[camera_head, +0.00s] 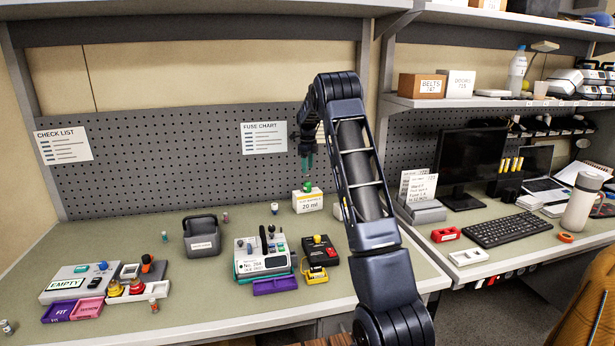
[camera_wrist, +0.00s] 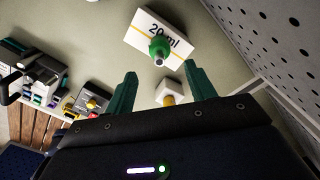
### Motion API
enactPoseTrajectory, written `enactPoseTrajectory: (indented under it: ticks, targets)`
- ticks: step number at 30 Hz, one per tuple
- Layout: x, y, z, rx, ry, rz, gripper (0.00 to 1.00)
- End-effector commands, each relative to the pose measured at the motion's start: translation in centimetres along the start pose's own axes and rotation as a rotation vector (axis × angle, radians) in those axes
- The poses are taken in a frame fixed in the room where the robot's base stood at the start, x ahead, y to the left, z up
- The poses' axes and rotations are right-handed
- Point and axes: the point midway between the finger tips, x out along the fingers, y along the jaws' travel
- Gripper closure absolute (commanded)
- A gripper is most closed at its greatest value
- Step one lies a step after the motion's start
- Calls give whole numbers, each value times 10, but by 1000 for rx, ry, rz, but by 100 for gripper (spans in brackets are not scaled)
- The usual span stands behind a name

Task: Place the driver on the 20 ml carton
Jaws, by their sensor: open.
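The 20 ml carton (camera_head: 308,205) is a white box with a yellow stripe, standing on the bench near the pegboard. It also shows at the top of the wrist view (camera_wrist: 181,37). A green piece with a grey tip, which looks like the driver (camera_head: 308,187), appears to sit upright on the carton's top. In the wrist view the driver (camera_wrist: 159,48) overlaps the carton's near edge. My gripper (camera_head: 307,160) is above it with teal fingers pointing down. In the wrist view my gripper (camera_wrist: 160,71) is open and empty, its fingers spread apart and clear of the driver.
A small white-and-yellow item (camera_wrist: 169,93) stands beside the carton. A grey bin (camera_head: 202,241), a pump unit (camera_head: 262,259) and a black-and-yellow device (camera_head: 319,256) stand to the left and front. The pegboard (camera_head: 180,165) rises close behind. Bench left of the carton is fairly clear.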

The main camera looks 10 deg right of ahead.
Motion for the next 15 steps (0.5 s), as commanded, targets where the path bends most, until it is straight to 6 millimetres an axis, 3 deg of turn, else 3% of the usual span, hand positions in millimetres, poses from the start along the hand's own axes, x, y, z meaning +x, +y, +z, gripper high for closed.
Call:
enactPoseTrajectory:
  ticks: [3, 10, 15]
  targets:
    - [-18, 0, 1, -1, -1, -1, 45]
    - [-35, 2, -1, -9, -3, -1, 45]
    - [-62, 21, -16, -101, -20, -15, 45]
